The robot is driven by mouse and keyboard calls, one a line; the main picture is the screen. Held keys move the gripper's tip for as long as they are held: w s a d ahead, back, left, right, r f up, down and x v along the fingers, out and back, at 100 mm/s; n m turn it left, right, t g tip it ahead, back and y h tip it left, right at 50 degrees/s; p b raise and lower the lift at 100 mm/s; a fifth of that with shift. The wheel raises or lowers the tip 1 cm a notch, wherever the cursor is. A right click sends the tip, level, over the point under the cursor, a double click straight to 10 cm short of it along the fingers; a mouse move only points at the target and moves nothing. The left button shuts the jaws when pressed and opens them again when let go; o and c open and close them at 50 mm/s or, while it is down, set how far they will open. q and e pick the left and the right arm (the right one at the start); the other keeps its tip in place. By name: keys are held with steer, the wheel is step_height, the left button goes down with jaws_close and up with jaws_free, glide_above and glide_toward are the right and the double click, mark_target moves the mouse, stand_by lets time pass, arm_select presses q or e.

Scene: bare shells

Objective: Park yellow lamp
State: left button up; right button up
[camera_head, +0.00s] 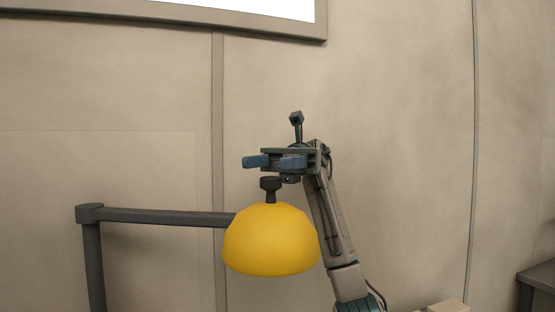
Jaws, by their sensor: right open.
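The yellow lamp (271,241) is a dome-shaped shade with a dark knob (270,184) on top. It shows in the middle of the head view, at the right end of a dark grey horizontal bar (165,217). The bar joins a dark upright post (93,262) at the left. My right gripper (274,161) is open, with its blue fingers apart and nothing seen between them. It is just above the knob in the picture; I cannot tell the exact depth between them. My left gripper is out of view.
A beige panelled wall (400,130) fills the background, with a framed white panel (250,8) at the top. A dark piece of furniture (540,279) stands at the lower right edge. The space left of the lamp above the bar looks clear.

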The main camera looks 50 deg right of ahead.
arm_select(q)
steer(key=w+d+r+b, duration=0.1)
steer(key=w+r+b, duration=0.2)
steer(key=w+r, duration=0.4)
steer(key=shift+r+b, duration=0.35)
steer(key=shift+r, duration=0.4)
arm_select(e)
steer(key=s+a+r, duration=0.2)
steer(key=s+a, duration=0.9)
steer(key=s, duration=0.1)
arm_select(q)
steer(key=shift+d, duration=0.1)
arm_select(e)
steer(key=shift+w, duration=0.1)
